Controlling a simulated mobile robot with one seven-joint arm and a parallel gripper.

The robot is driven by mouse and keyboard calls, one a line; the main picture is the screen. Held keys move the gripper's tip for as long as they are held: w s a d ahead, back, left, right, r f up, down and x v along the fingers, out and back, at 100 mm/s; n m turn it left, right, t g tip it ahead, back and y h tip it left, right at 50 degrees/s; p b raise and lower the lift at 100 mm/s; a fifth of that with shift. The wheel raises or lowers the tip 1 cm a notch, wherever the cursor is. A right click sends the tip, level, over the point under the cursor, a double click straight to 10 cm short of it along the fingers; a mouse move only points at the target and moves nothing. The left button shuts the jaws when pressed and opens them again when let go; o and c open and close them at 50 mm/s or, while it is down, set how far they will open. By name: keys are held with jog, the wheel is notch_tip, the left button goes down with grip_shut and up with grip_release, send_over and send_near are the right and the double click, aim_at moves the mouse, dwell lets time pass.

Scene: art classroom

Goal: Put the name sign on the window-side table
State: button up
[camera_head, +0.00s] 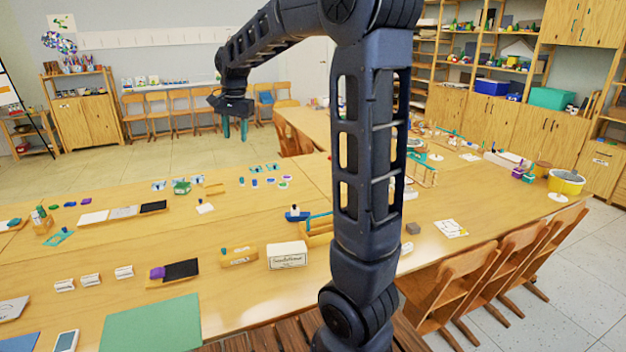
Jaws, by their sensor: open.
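My gripper (235,129) hangs from my raised arm in the upper left-middle of the view. Its two teal fingers point down and are apart, with nothing between them. A white block-like sign with dark script (287,262) stands upright near the front of the large wooden table (235,290). It may be the name sign; the writing is too small to read surely. Several small white folded cards (90,280) with dark marks stand on the same table at the left. No window is in view, so I cannot tell which table is the window-side one.
A green mat (152,324), a tray with a dark pad (173,273) and a wooden block holder (238,257) lie near the sign. My arm hides part of the table. Chairs (455,280) line the right edge. A yellow bucket (566,182) stands at the right.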

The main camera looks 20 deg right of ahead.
jog(key=s+d+f+n+t, duration=0.1)
jog(key=s+d, duration=0.3)
jog(key=s, duration=0.5)
jog(key=s+d+f+n+t, duration=0.1)
jog(key=s+d+n, duration=0.3)
jog(key=s, duration=0.6)
jog(key=s+d+f+n+t, duration=0.1)
jog(key=s+d, duration=0.4)
jog(key=s, duration=0.5)
notch_tip(320, 180, down, 3)
jog(key=shift+d+r+n+h, duration=0.2)
jog(key=shift+d+n+h, duration=0.15)
jog(key=shift+n, duration=0.45)
